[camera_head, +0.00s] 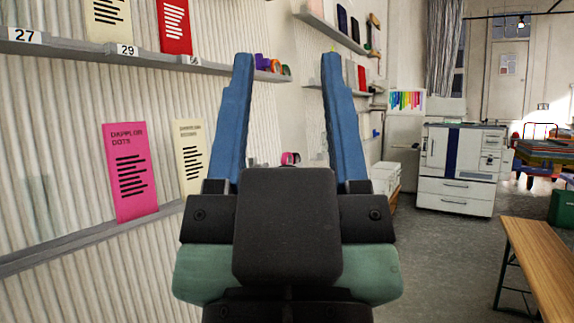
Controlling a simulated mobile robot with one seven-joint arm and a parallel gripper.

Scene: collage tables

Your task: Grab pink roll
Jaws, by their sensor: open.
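A small pink roll (285,158) with a dark centre shows between my fingers, beyond the gripper body, and seems to sit on the lower wall shelf. Its lower part is close to the top of my gripper's dark body in the picture. My gripper (287,60) has two blue fingers spread wide apart, and nothing is held between them. The fingers point away from the camera. How far the roll is from the fingertips I cannot tell.
Several coloured rolls (272,66) sit on the upper shelf (80,47). A pink card (131,172) and a cream card (190,150) stand on the lower shelf. A white printer (460,165) and a wooden table (545,262) are at right, with open floor between.

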